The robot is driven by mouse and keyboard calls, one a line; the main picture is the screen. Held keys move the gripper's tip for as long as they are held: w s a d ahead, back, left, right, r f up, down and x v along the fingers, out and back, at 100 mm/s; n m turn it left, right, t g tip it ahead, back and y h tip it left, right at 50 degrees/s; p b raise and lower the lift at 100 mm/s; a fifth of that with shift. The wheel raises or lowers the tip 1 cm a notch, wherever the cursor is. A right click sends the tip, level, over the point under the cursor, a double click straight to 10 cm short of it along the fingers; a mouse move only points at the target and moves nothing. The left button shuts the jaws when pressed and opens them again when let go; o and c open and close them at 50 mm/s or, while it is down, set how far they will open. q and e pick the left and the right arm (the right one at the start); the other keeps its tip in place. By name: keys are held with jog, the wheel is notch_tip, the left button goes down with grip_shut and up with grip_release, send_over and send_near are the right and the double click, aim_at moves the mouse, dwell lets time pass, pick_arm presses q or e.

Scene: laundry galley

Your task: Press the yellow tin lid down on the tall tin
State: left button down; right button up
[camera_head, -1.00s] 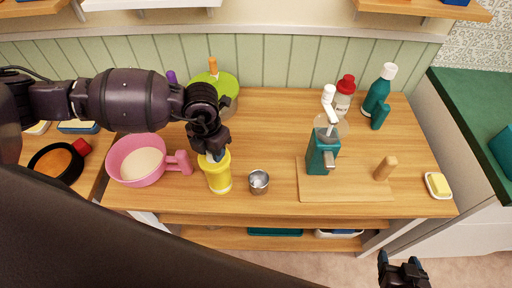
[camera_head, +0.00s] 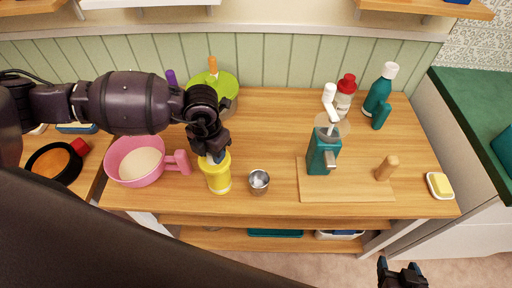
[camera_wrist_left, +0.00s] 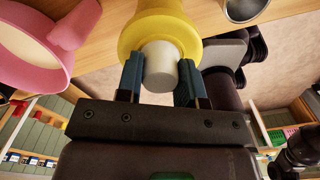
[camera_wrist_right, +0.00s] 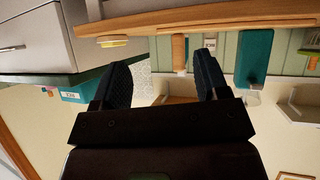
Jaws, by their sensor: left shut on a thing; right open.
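The yellow tin lid (camera_wrist_left: 195,43) has a pale round knob (camera_wrist_left: 160,68), and my left gripper (camera_wrist_left: 160,80) is shut on that knob. In the head view my left gripper (camera_head: 214,156) is directly above the yellow tall tin (camera_head: 219,182), with its fingers pointing down. The lid is at the top of the tin; my gripper partly covers it, and I cannot tell whether it is fully seated. The tin stands upright near the table's front edge. My right gripper (camera_head: 402,272) is open and empty, low in front of the table; its spread fingers show in the right wrist view (camera_wrist_right: 163,75).
A pink pot (camera_head: 120,169) stands left of the tin, its handle close to it. A small metal cup (camera_head: 259,181) is just right. A green-lidded pot (camera_head: 228,85) is behind. A teal dispenser (camera_head: 318,155) stands on a board (camera_head: 345,190) further right.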

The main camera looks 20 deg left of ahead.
pick_arm(q)
jog(key=shift+f, duration=0.1)
pick_arm(e)
jog(key=shift+w+r, duration=0.1)
jog(key=shift+w, duration=0.1)
pick_arm(q)
jog(key=shift+f, duration=0.2)
pick_arm(e)
jog(key=shift+w+a+r, duration=0.1)
jog(key=shift+w+r, duration=0.05)
jog(key=shift+w, duration=0.15)
pick_arm(q)
jog(key=shift+f, duration=0.1)
jog(key=c, duration=0.7)
grip_release()
jog(key=shift+c, duration=1.3)
pick_arm(e)
jog(key=shift+s+f, duration=0.5)
jog(key=shift+r, duration=0.1)
